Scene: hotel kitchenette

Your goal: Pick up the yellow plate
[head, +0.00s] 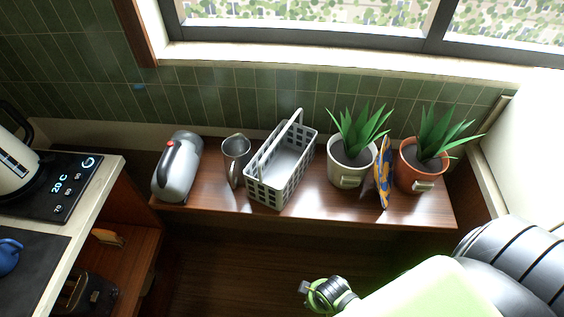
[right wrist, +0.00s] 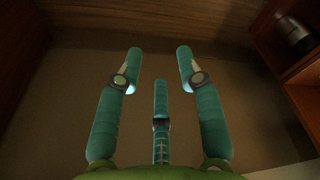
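A thin yellow-orange plate with blue patches (head: 385,172) stands on edge on the wooden shelf, seen nearly edge-on. It stands between the two potted plants. My right arm comes in from the lower right in the head view, and part of its hand (head: 330,293) shows below and in front of the shelf, apart from the plate. In the right wrist view, the green fingers of my right gripper (right wrist: 157,75) are spread open with nothing between them. The plate does not show in that view. My left gripper is not in view.
A white-potted plant (head: 352,164) and an orange-potted plant (head: 421,166) flank the plate closely. A grey basket (head: 281,170), a metal mug (head: 236,160) and a silver appliance (head: 178,168) stand further left on the shelf (head: 300,214). A white wall closes the right side.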

